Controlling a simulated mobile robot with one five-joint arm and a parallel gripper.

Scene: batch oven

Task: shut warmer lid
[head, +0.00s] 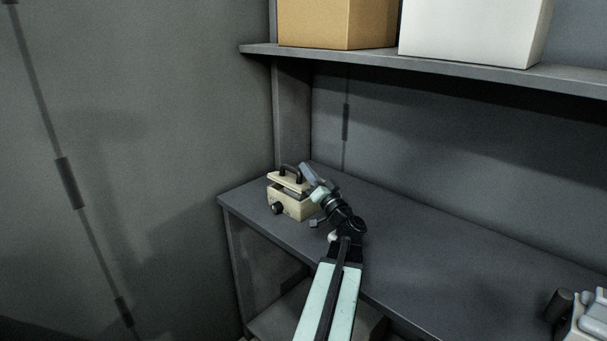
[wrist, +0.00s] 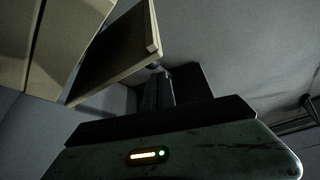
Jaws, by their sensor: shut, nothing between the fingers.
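The warmer (head: 291,206) is a small cream box with a dark knob on its front. It stands on the dark bench near its left end. Its cream lid (head: 287,183), with a black handle on top, is tilted partly open, with a dark gap below it. The lid (wrist: 155,48) also shows in the wrist view, its edge close to my fingertips. My gripper (head: 307,170) is shut and empty at the lid's right side. The wrist view shows the closed fingers (wrist: 156,70); I cannot tell if they touch the lid.
The bench (head: 430,240) is clear between the warmer and a grey device (head: 588,318) at the far right. A shelf (head: 450,67) above holds a tan box (head: 335,22) and a white box (head: 470,30). A wall stands to the left.

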